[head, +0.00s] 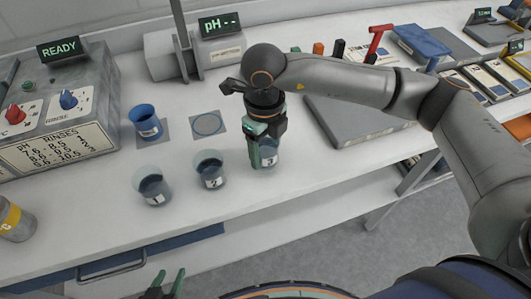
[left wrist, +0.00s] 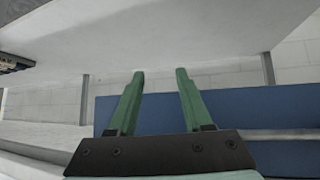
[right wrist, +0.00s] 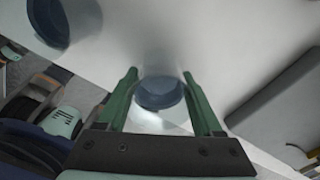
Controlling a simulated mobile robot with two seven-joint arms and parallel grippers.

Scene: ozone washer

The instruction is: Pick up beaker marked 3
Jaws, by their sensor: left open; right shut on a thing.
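The beaker marked 3 (head: 268,153) is a clear cup with dark liquid near the front edge of the white bench. My right gripper (head: 258,150) comes down on it from above with its fingers on either side, shut on it. In the right wrist view the beaker (right wrist: 160,92) is between the green fingers (right wrist: 162,88). The beaker stands upright; I cannot tell whether it touches the bench. My left gripper (head: 166,283) is open and empty, low in front of the bench. In the left wrist view its fingers (left wrist: 160,85) are apart with nothing between.
Beakers marked 1 (head: 154,190) and 2 (head: 211,170) stand left of beaker 3. A blue cup (head: 145,122) and an empty round pad (head: 208,124) are behind them. A rinse machine (head: 58,105) stands left, a pH meter (head: 200,50) at the back. A grey slab (head: 350,122) lies to the right.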

